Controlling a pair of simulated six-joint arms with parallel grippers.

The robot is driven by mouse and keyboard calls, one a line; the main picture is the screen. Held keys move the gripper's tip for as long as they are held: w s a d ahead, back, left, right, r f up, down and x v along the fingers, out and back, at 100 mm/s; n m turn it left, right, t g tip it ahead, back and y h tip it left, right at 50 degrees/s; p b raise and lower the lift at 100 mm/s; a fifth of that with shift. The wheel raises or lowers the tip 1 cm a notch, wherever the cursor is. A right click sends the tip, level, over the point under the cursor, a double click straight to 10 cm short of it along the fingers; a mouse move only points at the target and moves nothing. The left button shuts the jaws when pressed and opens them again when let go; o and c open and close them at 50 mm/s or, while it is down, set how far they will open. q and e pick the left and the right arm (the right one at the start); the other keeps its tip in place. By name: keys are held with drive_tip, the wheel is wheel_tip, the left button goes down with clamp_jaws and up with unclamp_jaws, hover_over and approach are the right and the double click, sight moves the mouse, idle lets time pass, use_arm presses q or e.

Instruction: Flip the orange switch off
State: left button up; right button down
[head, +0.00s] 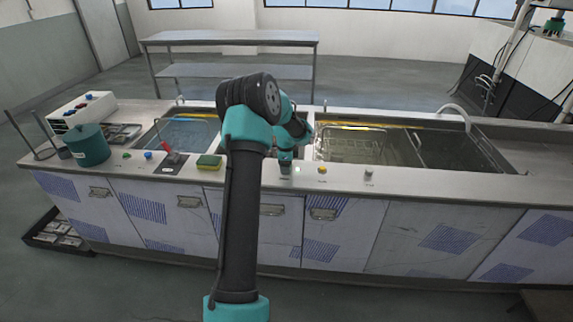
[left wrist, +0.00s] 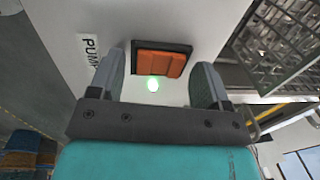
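The orange switch (left wrist: 160,62) is a rocker in a dark frame on the pale counter top, seen in the left wrist view. A green light (left wrist: 153,85) glows beside it, and a label reading "PUMP" (left wrist: 88,50) is to its left. My left gripper (left wrist: 160,75) is open and empty, with one finger on each side of the switch in that view. I cannot tell whether the fingers touch the counter. In the head view my left gripper (head: 286,168) points down at the counter's front strip and hides the switch. My right gripper is not in view.
A red-handled lever (head: 170,154), a green and yellow sponge (head: 209,162), a yellow button (head: 322,170) and a grey knob (head: 369,174) sit along the front strip. Tanks with a wire basket (head: 355,147) lie behind. A teal bucket (head: 88,147) stands at the left.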

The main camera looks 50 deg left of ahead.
use_arm(q)
drive_tip(key=c, duration=0.8)
drive_tip(key=shift+w+a, duration=0.1)
drive_tip(key=shift+w+a+g+h, duration=0.15)
drive_tip(key=shift+a+g+h, duration=0.05)
drive_tip(key=shift+g+h, duration=0.8)
drive_tip(key=o, duration=0.9)
drive_tip(key=shift+r, duration=0.1)
wheel_tip(320, 180, up, 17)
drive_tip(key=w+a, duration=0.1)
drive_tip(key=shift+w+a, duration=0.3)
drive_tip(key=shift+a, duration=0.05)
